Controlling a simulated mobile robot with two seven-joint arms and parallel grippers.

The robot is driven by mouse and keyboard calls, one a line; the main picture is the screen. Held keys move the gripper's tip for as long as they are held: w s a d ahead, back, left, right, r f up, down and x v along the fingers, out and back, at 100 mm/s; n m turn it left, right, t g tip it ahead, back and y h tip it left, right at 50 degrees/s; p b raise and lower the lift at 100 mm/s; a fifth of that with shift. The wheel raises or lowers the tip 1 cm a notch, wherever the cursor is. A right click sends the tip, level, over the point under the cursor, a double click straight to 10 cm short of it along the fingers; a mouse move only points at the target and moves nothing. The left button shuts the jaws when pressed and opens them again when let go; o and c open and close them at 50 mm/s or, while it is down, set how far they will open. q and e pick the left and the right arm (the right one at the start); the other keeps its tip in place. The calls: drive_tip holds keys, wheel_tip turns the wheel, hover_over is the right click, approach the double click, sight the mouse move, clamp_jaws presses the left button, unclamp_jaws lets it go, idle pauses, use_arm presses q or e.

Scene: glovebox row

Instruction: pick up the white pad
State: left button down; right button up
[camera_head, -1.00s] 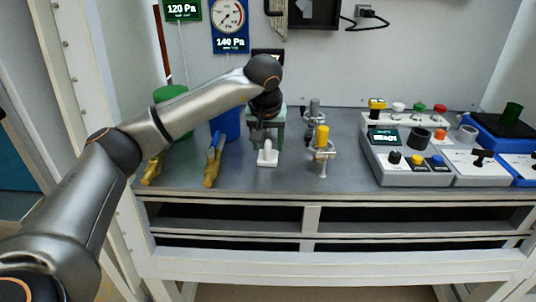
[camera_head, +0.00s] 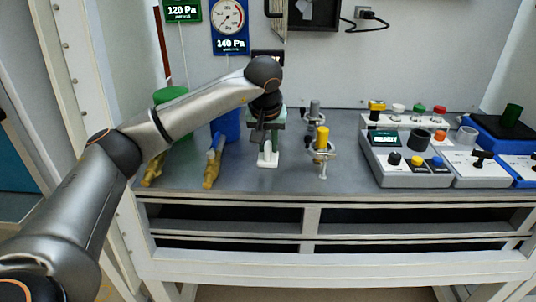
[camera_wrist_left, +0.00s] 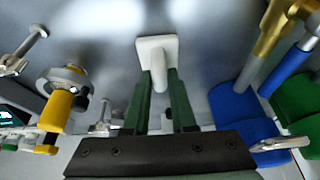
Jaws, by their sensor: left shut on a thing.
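The white pad (camera_head: 267,158) is a small white plate with a short upright stem, on the grey worktop in the head view. In the left wrist view it shows as a square plate with a rounded stem (camera_wrist_left: 158,49). My left gripper (camera_head: 267,143) comes down on it from above. In the left wrist view the green fingers (camera_wrist_left: 161,80) lie on either side of the stem and are shut on it. Whether the plate still touches the worktop I cannot tell. My right gripper is in neither view.
A yellow-topped metal fitting (camera_head: 322,140) stands close to the right. A control box (camera_head: 409,150) is farther right. The worktop between fitting and box is clear.

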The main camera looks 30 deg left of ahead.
sight(269, 139)
use_arm(q)
drive_tip(key=shift+r, duration=0.55)
wheel_tip(269, 139, up, 3)
drive_tip(key=shift+f+p, duration=0.2)
drive_tip(key=shift+p, duration=0.15)
drive_tip(key=s+d+r+p, duration=0.1)
drive_tip(key=s+d+r, duration=0.6)
drive_tip(key=s, duration=0.5)
wheel_tip(269, 139, up, 2)
drive_tip(key=shift+d+r+p, duration=0.15)
drive_tip(key=shift+d+p, duration=0.15)
drive_tip(key=shift+w, duration=0.1)
